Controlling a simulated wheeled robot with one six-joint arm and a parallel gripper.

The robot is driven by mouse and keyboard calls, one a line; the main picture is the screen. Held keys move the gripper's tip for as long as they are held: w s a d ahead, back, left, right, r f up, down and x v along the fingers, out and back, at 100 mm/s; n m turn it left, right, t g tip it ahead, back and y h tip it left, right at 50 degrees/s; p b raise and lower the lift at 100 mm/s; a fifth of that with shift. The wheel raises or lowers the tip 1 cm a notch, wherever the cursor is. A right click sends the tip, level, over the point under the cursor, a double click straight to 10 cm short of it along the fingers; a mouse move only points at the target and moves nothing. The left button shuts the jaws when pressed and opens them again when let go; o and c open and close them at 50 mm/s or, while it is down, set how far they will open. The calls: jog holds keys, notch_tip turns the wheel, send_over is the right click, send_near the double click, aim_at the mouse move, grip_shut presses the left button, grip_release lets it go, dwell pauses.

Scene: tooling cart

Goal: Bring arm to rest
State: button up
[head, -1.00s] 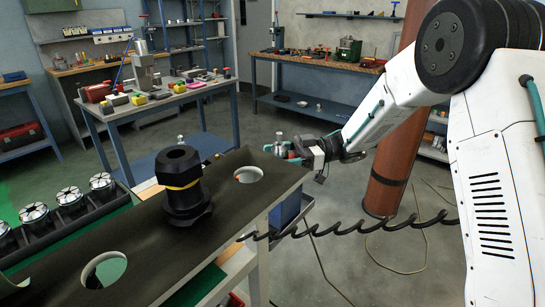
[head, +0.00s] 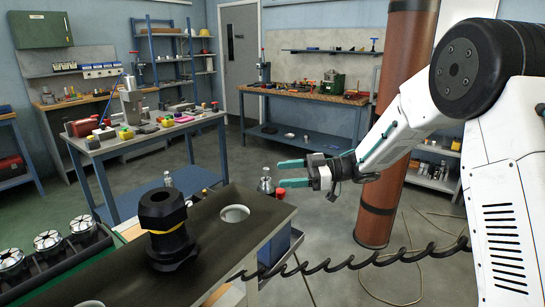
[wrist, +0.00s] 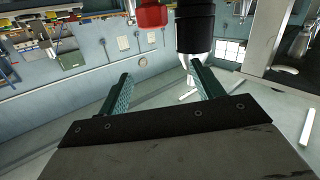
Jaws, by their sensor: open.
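My gripper (head: 292,172) is at the end of my white arm in the head view, to the right of the cart and level with its far right corner. Its two teal fingers are apart and point left, with nothing between them that I can see. In the wrist view the gripper (wrist: 160,85) also shows its fingers spread wide.
An empty round hole (head: 235,213) is in the cart top. Several silver collets (head: 47,240) sit in a rack at left. A brown pillar (head: 385,150) stands behind my arm. A black coiled cable (head: 350,262) hangs right of the cart. Workbenches (head: 140,140) stand behind.

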jog(key=w+d+r+m+t+h, duration=0.5)
jog(key=d+r+m+t+h, duration=0.45)
jog(key=t, duration=0.35)
jog(key=s+d+r+m+h, duration=0.3)
jog(key=s+d+h, duration=0.2)
jog(key=d, duration=0.3)
jog(key=s+d+f+m+g+h, duration=0.2)
jog(key=s+d+m+g+h, duration=0.1)
jog(key=s, duration=0.8)
jog(key=s+d+f+m+g+h, duration=0.2)
jog(key=s+d+m+g, duration=0.15)
jog(key=s, duration=0.75)
jog(key=s+a+f+g+y, duration=0.1)
jog(key=s+a+f+g, duration=0.1)
jog(key=s, duration=0.7)
jog(key=s+a+f+g+y, duration=0.1)
jog(key=s+a+f+g, duration=0.1)
jog(key=s, duration=0.7)
jog(key=shift+a+f+g, duration=0.3)
jog(key=shift+f+g, duration=0.35)
jog(key=shift+g, duration=0.1)
jog(key=shift+y, duration=0.25)
